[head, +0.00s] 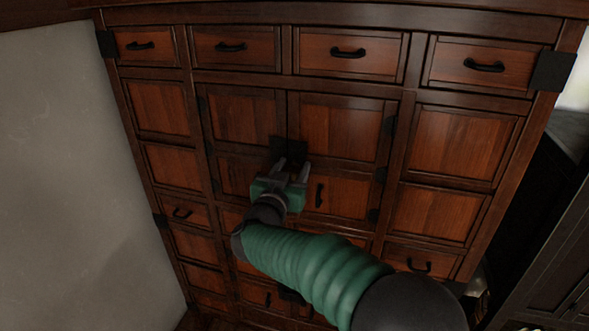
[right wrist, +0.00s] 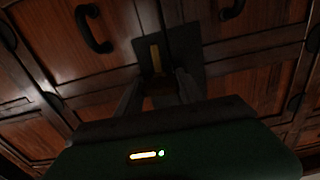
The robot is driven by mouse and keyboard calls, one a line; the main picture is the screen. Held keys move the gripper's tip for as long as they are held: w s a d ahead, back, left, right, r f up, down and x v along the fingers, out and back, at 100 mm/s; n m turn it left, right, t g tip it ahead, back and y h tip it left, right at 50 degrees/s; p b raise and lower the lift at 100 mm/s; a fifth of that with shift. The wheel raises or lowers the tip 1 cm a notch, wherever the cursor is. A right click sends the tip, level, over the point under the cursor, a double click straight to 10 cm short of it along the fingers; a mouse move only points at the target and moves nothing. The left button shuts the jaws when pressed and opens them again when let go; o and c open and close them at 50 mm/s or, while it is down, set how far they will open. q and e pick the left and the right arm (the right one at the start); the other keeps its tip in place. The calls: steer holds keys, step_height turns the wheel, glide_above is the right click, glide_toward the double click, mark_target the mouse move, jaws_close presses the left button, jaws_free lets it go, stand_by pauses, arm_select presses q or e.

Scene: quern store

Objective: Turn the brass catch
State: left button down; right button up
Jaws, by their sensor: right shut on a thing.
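The brass catch (right wrist: 155,58) shows in the right wrist view as a narrow, dull gold bar on a dark square plate (right wrist: 184,45). In the head view the dark plate (head: 295,150) sits where the two middle cabinet doors meet, and my gripper hides the catch. My right gripper (head: 288,168) reaches up to the plate from below. Its fingers (right wrist: 158,92) stand at both sides of the catch's lower end and are shut on it. The exact contact is dark and partly hidden. My left gripper is not in view.
The wooden cabinet (head: 350,88) fills most of the head view, with several drawers and black handles. A black door handle (head: 319,195) stands close to the right of my gripper. A pale wall (head: 80,180) is at left; dark furniture (head: 550,250) is at right.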

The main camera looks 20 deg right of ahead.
steer(key=shift+w+f+m+b, duration=0.15)
steer(key=shift+m+b, duration=0.65)
steer(key=shift+b, duration=0.05)
steer(key=shift+m+b, duration=0.3)
steer(key=shift+b, duration=0.05)
steer(key=shift+m+b, duration=0.4)
steer(key=shift+m, duration=0.1)
steer(key=m+b, duration=0.3)
steer(key=shift+f+m, duration=0.1)
steer(key=shift+m, duration=0.2)
steer(key=shift+s+m+b, duration=0.2)
steer(key=shift+m+b, duration=0.2)
steer(key=shift+b, duration=0.15)
steer(key=shift+m, duration=0.3)
steer(key=shift+r, duration=0.25)
